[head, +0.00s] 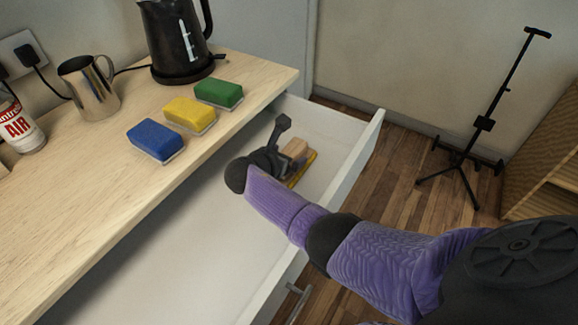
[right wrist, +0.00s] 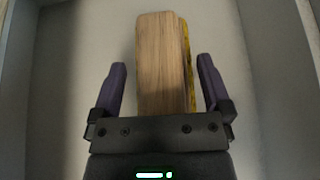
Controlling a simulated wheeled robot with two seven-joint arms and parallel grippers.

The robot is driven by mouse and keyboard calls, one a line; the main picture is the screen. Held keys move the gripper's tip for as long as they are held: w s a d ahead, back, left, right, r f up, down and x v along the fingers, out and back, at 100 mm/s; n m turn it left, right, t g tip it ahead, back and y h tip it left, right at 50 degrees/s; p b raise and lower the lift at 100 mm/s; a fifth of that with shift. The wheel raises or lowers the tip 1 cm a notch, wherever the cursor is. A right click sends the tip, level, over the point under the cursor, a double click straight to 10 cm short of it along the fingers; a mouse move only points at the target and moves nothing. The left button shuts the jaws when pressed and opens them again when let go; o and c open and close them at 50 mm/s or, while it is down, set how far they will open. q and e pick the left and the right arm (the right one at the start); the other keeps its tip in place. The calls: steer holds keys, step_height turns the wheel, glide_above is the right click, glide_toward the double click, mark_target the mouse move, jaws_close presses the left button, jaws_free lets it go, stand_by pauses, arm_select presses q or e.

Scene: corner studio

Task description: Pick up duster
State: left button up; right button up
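The duster has a wooden block back and a yellow edge. It lies in the open white drawer in the head view (head: 296,149), partly hidden by my right gripper. In the right wrist view the duster (right wrist: 162,65) runs lengthwise between the two fingers. My right gripper (right wrist: 161,75) is open, one finger on each side of the wood with a gap to both. In the head view my right gripper (head: 277,150) is inside the drawer, just left of the duster. My left gripper is not in view.
On the wooden counter (head: 75,195) above are a blue sponge (head: 155,140), a yellow one (head: 190,113), a green one (head: 218,92), a metal jug (head: 90,90) and a black kettle (head: 175,40). The drawer's nearer part is empty.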

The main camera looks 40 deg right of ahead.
jaws_close()
